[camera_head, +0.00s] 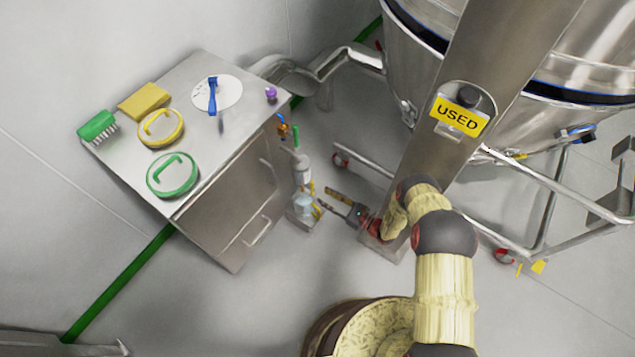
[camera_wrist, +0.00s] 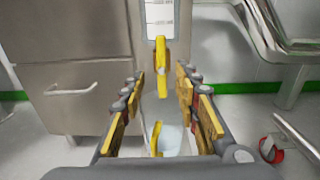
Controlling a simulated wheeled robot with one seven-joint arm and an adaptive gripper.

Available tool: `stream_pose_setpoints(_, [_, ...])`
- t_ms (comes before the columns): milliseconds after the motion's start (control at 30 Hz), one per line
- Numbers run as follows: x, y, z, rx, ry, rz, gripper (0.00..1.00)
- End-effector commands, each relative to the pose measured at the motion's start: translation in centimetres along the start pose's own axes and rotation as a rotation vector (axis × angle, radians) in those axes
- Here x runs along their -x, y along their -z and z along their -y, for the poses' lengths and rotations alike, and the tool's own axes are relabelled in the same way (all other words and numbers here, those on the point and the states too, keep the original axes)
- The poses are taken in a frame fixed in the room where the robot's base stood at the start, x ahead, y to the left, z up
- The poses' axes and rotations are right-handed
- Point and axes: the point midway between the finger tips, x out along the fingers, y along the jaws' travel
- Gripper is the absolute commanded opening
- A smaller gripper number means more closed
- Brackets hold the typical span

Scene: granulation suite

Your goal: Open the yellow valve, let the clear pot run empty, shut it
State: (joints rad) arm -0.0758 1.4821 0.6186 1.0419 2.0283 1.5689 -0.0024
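A yellow valve handle (camera_wrist: 161,68) stands upright in the wrist view, between and ahead of my gripper's fingers. My gripper (camera_wrist: 158,84) is open, with a finger on each side and no visible grip on the handle. In the head view my gripper (camera_head: 325,199) points left at the column beside the cabinet, close to the yellow parts. A clear vessel with a white scale (camera_wrist: 160,18) is above the handle. A pale, clear lower vessel (camera_wrist: 172,138) shows below, with a second yellow part (camera_wrist: 156,140) in front. I cannot tell the liquid level.
A steel cabinet (camera_head: 225,215) stands left of the column, carrying a green brush (camera_head: 98,127), yellow sponge (camera_head: 144,101), yellow and green rings and a blue-handled tool.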

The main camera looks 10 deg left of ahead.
Motion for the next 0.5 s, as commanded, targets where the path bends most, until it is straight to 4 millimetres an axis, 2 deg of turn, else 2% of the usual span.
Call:
stream_pose_setpoints(167, [-1.2,0.5,0.0,-0.003,0.011,0.004,0.32])
stream_pose_setpoints(500, [-6.2,0.5,0.0,-0.003,0.009,0.003,0.32])
